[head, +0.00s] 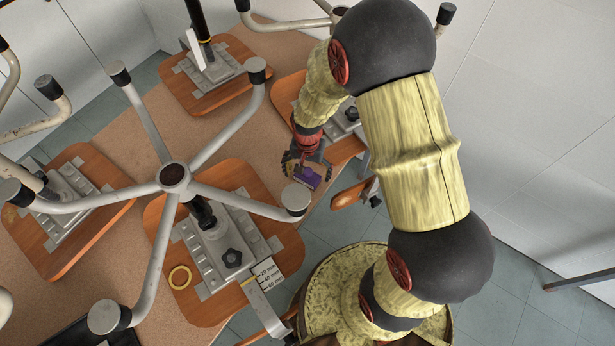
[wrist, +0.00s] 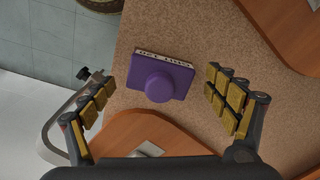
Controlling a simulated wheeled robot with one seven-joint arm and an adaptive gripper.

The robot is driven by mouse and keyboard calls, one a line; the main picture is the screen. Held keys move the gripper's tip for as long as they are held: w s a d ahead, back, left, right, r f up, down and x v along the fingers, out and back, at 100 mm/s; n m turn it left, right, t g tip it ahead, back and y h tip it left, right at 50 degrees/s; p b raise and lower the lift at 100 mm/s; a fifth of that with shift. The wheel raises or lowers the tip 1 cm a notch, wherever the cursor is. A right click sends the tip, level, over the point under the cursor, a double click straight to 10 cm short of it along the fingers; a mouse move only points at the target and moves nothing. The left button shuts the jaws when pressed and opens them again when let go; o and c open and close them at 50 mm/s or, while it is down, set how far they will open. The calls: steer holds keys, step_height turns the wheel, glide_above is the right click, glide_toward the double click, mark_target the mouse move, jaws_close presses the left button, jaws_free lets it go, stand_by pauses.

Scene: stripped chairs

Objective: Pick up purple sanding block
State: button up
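The purple sanding block (wrist: 161,78) lies on the brown bench top, its round purple knob facing up and a pale lettered strip along its far edge in the wrist view. In the head view the block (head: 308,177) shows near the bench edge, partly covered by my gripper (head: 305,165). The block is apart from both fingers, and nothing is held. How high the fingers are above the bench is hard to tell.
A stripped chair base (head: 173,178) with spread arms stands on a wooden seat board (head: 205,290) left of my gripper. A yellow ring (head: 180,277) lies on that board. Another seat board (wrist: 150,135) is close to the block. The bench top (wrist: 200,30) beside the block is bare.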

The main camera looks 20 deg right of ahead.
mark_target(307, 171)
steer(key=shift+c, duration=1.2)
steer(key=c, duration=0.9)
steer(key=shift+r, duration=0.15)
steer(key=shift+c, duration=0.2)
steer(key=shift+r, duration=0.25)
steer(key=r, duration=0.1)
steer(key=r+p, duration=0.1)
steer(key=r, duration=0.1)
steer(key=shift+s+a+r, duration=0.1)
steer(key=shift+s+r, duration=0.05)
steer(key=shift+s, duration=0.05)
steer(key=s+a+r+p, duration=0.3)
steer(key=s+a+r, duration=0.2)
steer(key=s+r, duration=0.4)
steer(key=shift+s+a, duration=0.15)
steer(key=shift+s, duration=1.6)
